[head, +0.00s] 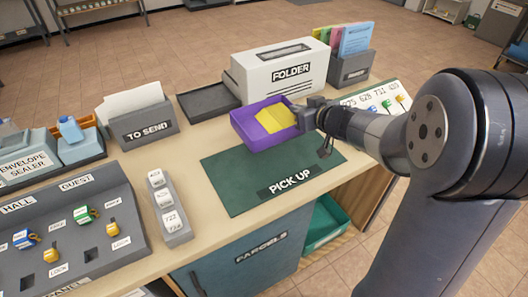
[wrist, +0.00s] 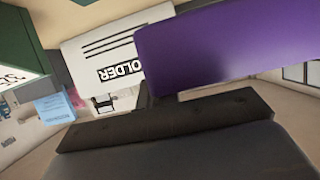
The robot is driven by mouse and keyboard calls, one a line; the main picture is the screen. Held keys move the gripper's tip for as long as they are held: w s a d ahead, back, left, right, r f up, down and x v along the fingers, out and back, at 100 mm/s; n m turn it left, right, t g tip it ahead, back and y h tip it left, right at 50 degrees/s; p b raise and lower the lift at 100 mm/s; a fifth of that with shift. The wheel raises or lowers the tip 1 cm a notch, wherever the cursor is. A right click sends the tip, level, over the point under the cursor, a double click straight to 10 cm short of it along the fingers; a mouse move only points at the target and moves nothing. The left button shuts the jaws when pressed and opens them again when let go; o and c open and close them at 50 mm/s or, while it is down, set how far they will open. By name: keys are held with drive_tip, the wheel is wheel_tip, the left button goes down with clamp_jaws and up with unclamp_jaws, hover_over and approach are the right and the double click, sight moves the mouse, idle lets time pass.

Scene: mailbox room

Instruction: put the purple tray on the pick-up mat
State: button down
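The purple tray (head: 244,128) is held by my gripper (head: 302,117) at its right end, with a yellow item (head: 275,117) lying in it. The tray looks raised a little and overlaps the back part of the dark green pick-up mat (head: 233,187) in the head view; the exact gap is hard to tell. The mat lies at the counter's front, marked "PICK UP". In the wrist view the purple tray (wrist: 235,45) fills the upper right beyond my gripper. The fingertips themselves are mostly hidden.
A white folder box (head: 280,75) stands behind the tray, with a dark flat tray (head: 208,101) to its left. A grey slotted block (head: 170,212) and the "TO SEND" holder (head: 150,128) stand left of the mat. The mat's front area is bare.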

drive_tip(key=f+b, duration=0.1)
drive_tip(key=f, duration=0.1)
drive_tip(key=f+b, duration=0.1)
drive_tip(key=shift+w+a+f, duration=0.1)
drive_tip(key=shift+w+f, duration=0.1)
drive_tip(key=shift+f, duration=0.2)
drive_tip(key=shift+f+b, duration=1.5)
drive_tip(key=shift+f, duration=1.4)
drive_tip(key=shift+f, duration=0.1)
drive_tip(key=shift+f, duration=0.15)
drive_tip(key=c, duration=1.6)
unclamp_jaws()
drive_tip(key=shift+c, duration=0.2)
